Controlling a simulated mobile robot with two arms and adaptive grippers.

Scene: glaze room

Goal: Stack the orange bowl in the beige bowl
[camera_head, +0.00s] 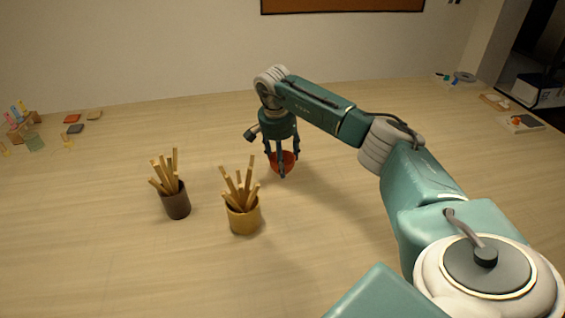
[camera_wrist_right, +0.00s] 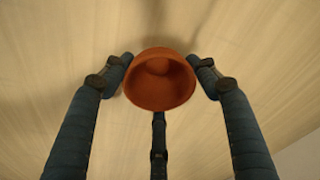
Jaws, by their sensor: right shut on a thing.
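The orange bowl (camera_head: 287,166) is in the grasp of my right gripper (camera_head: 281,160), just behind the two pots on the table. In the right wrist view the orange bowl (camera_wrist_right: 160,80) faces me with its open side, between the dark fingers of my right gripper (camera_wrist_right: 160,85). The fingers are shut on its rim and side. I cannot tell how far it is above the table. I see no beige bowl in either view. My left gripper is not in view.
A dark brown pot (camera_head: 176,205) and a yellow-brown pot (camera_head: 244,220), both full of wooden sticks, stand in front of my right gripper. Coloured tiles (camera_head: 75,128) lie at the far left. A tray (camera_head: 520,123) is at the right edge. The table's middle is otherwise clear.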

